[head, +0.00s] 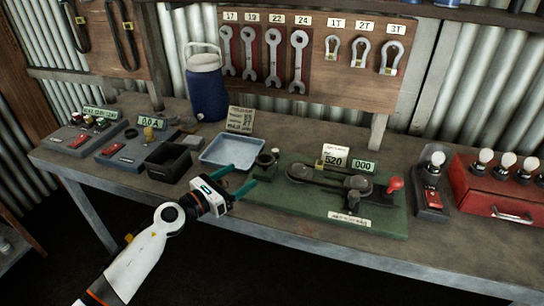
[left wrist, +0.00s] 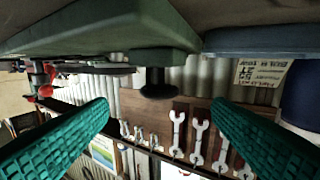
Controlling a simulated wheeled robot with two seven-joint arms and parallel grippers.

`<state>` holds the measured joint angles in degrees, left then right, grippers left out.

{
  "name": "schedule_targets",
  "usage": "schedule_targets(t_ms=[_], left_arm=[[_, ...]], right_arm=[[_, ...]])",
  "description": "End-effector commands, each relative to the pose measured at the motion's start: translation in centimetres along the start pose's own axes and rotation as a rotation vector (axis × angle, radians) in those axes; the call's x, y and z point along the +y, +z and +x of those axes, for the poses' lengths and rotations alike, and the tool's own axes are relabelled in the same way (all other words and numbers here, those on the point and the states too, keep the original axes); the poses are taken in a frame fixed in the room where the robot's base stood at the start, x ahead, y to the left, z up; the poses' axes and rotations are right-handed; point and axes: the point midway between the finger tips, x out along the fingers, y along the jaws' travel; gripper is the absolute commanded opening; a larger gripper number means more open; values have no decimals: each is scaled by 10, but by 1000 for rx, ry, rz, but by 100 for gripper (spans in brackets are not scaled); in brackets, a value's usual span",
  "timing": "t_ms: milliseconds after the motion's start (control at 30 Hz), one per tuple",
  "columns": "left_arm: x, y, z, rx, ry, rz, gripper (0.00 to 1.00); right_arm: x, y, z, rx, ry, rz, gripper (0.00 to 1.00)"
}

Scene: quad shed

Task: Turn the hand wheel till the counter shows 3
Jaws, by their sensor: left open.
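The green board (head: 330,207) lies on the bench with belt-linked pulleys (head: 330,178), a red knob (head: 395,184) at its right, and a small counter (head: 364,167) that reads 000. I cannot tell for sure which part is the hand wheel. A dark round part (head: 265,160) stands at the board's left end. My left gripper (head: 250,175) is open and empty just left of the board, its fingers pointing toward it. In the left wrist view, which is upside down, a black knob (left wrist: 158,85) on the board lies ahead between the spread fingers (left wrist: 160,115). My right gripper is out of view.
A blue tray (head: 230,152) and a black box (head: 168,162) are left of the board. A blue jug (head: 206,90) stands behind. A lamp stand (head: 431,190) and red case (head: 490,195) are at right. Wrenches (head: 273,60) hang on the back wall.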

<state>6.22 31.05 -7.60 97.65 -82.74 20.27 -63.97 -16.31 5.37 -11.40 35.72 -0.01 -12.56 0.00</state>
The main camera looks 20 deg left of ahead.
Motion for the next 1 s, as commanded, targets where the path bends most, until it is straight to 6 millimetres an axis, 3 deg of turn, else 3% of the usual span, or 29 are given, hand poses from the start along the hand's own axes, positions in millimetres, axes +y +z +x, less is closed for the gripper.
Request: schedule_targets(t_ms=[233,500,700,1000], left_arm=[[1,-4,50,4,1,-3,74],[1,-1,95,1,1,-2,74],[1,0,108,-1,1,0,74],[1,0,109,0,1,0,71]], right_arm=[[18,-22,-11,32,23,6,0],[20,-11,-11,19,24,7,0],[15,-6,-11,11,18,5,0],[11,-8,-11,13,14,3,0]])
